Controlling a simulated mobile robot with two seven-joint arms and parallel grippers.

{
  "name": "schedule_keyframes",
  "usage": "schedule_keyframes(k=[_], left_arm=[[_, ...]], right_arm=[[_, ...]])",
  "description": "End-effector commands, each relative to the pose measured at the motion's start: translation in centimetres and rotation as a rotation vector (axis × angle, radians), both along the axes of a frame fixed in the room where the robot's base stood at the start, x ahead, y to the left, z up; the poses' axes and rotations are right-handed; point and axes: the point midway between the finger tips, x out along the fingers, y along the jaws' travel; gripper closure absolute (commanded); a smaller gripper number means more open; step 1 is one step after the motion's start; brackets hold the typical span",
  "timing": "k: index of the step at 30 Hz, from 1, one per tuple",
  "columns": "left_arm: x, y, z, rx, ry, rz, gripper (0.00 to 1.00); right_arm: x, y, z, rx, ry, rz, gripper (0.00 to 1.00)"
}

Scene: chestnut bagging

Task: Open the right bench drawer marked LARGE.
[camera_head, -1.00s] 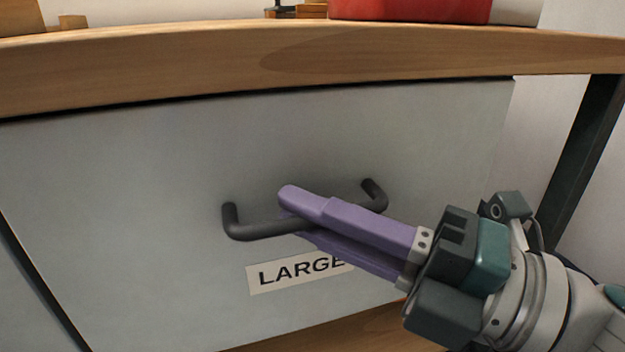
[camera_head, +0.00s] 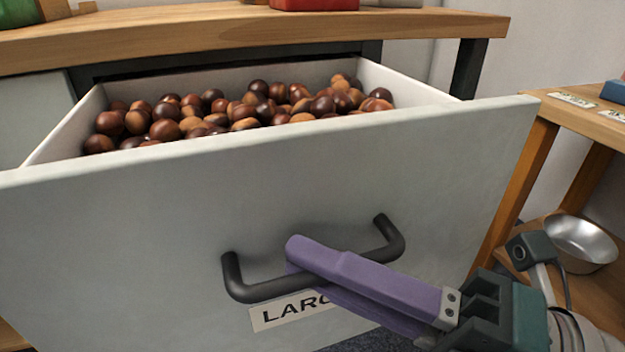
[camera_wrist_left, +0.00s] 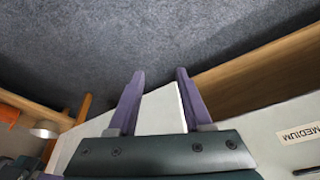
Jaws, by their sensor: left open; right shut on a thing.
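The LARGE drawer (camera_head: 130,220) stands pulled out from the bench in the head view, and many brown chestnuts (camera_head: 240,108) show inside it. Its dark bar handle (camera_head: 262,290) is on the grey front, above the LARGE label (camera_head: 283,312), which is partly hidden by my gripper. My right gripper (camera_head: 296,254) has purple fingers and is shut on the handle near its middle. My left gripper (camera_wrist_left: 157,78) is open and empty in the left wrist view, with carpet beyond its fingertips. It does not show in the head view.
The wooden bench top (camera_head: 180,32) runs above the drawer, with a red object (camera_head: 315,3) on it. At right stands a wooden side table (camera_head: 575,105) with a metal bowl (camera_head: 580,240) on its lower shelf. A MEDIUM label (camera_wrist_left: 300,133) shows in the left wrist view.

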Motion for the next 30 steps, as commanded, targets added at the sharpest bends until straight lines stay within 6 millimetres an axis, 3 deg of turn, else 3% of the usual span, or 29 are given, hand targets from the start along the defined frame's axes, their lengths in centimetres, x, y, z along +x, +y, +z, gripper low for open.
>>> schedule_keyframes(k=[18,19,24,26,30], left_arm=[[0.16,0.25,0.47,0.009,-0.005,-0.004,0.50],[0.17,0.25,0.48,0.009,-0.005,-0.004,0.50],[0.17,0.25,0.49,0.009,-0.005,-0.004,0.50],[0.17,0.24,0.49,0.009,-0.005,-0.004,0.50],[0.18,0.19,0.49,0.006,-0.006,-0.003,0.50]], right_arm=[[-0.84,-0.42,-0.10,-0.002,0.001,-0.005,1.00],[-0.83,-0.41,-0.10,-0.002,0.001,-0.005,0.82],[-0.85,-0.39,-0.07,-0.002,0.001,-0.004,0.63],[-0.86,-0.39,-0.07,-0.002,0.000,-0.004,0.56],[-0.88,-0.37,-0.05,-0.002,0.000,-0.003,0.55]])
